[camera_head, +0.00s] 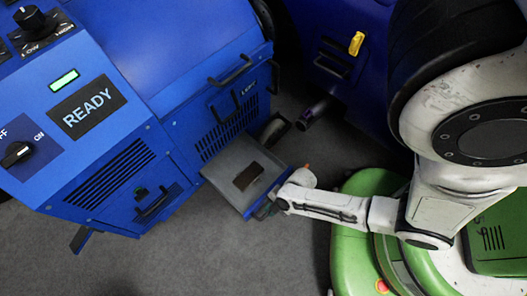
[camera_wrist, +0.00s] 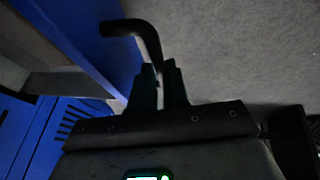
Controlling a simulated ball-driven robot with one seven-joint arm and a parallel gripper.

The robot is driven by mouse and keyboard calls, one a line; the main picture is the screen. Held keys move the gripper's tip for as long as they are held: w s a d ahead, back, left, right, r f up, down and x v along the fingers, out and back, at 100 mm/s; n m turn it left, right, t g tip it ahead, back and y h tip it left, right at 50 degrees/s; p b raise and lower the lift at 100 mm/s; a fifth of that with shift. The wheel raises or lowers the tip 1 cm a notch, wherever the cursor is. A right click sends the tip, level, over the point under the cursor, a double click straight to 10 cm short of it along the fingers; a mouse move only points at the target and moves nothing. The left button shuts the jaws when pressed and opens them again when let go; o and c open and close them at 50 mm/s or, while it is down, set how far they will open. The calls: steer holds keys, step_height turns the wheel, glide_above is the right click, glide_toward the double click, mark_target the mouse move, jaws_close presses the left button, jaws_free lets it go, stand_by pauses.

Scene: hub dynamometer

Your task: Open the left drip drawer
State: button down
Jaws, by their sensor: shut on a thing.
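The left drip drawer (camera_head: 224,172) sticks well out of the blue machine (camera_head: 190,60), low beneath a vented panel. Its grey inside shows, with a dark brown rectangular patch in it. In the wrist view the blue drawer front (camera_wrist: 85,45) is at upper left, with a black bar handle (camera_wrist: 128,27) standing off it. My gripper (camera_head: 266,208) is at the drawer's outer front edge. In the wrist view its two fingers (camera_wrist: 160,78) are shut on the handle's end section. The head view mostly hides the handle.
Another dark handle (camera_head: 152,206) sits low on the machine's front face, beside a vent. A dark caster wheel (camera_head: 275,128) is close beyond the drawer. A second blue unit with a yellow part (camera_head: 356,43) stands behind. Grey floor (camera_head: 240,265) is clear in front.

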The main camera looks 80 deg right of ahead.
steer(key=shift+s+a, duration=0.25)
steer(key=shift+s, duration=0.1)
steer(key=c, duration=1.1)
jaws_free()
steer(key=p+v, duration=0.4)
steer(key=v, duration=0.6)
steer(key=shift+s+r, duration=0.15)
steer(key=shift+r, duration=0.2)
